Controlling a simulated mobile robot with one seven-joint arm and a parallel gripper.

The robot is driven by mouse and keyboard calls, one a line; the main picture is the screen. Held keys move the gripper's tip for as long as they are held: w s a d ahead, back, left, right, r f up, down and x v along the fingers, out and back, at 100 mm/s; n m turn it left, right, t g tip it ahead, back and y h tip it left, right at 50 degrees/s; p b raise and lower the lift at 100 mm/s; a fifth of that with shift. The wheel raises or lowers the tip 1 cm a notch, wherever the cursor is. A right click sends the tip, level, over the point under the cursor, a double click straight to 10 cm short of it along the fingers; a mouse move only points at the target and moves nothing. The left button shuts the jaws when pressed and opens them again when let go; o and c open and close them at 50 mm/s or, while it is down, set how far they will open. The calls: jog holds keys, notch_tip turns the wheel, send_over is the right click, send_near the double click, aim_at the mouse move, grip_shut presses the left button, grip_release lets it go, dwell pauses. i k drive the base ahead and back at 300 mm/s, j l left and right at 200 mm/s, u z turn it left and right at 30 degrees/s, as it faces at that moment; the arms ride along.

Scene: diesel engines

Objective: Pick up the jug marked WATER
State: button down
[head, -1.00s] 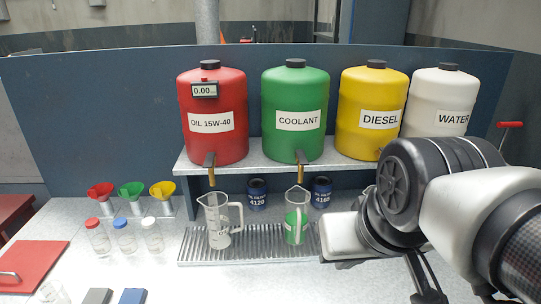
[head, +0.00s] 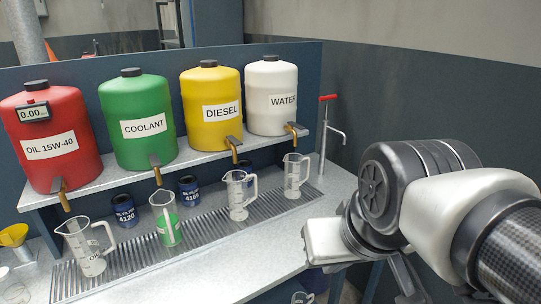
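A clear jug with a handle (head: 295,175) stands upright on the drip grate under the tap of the white WATER tank (head: 272,98). It looks empty, and I cannot read its marking. Another clear jug (head: 238,195) stands left of it under the yellow DIESEL tank (head: 211,105). A jug with green liquid (head: 166,219) is under the COOLANT tank, and an oil jug (head: 86,248) is under the red tank. The end of my arm (head: 340,240) is right of and nearer than these jugs, apart from them. I cannot make out the gripper's fingers.
The tank shelf (head: 100,182) overhangs the back of the drip grate (head: 118,263). A red-handled metal stand (head: 329,125) rises at the bench's right end. The bench top (head: 225,262) in front of the grate is clear.

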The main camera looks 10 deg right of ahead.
aim_at(293, 181)
jog(key=l+z, duration=0.15)
jog(key=i+l+u, duration=0.35)
jog(key=l, duration=0.25)
jog(key=i+l+u, duration=0.3)
jog(key=l, duration=0.4)
jog(key=i+l+u, duration=0.2)
jog(key=l, duration=0.2)
jog(key=i+l+u, duration=0.15)
jog(key=l, duration=0.25)
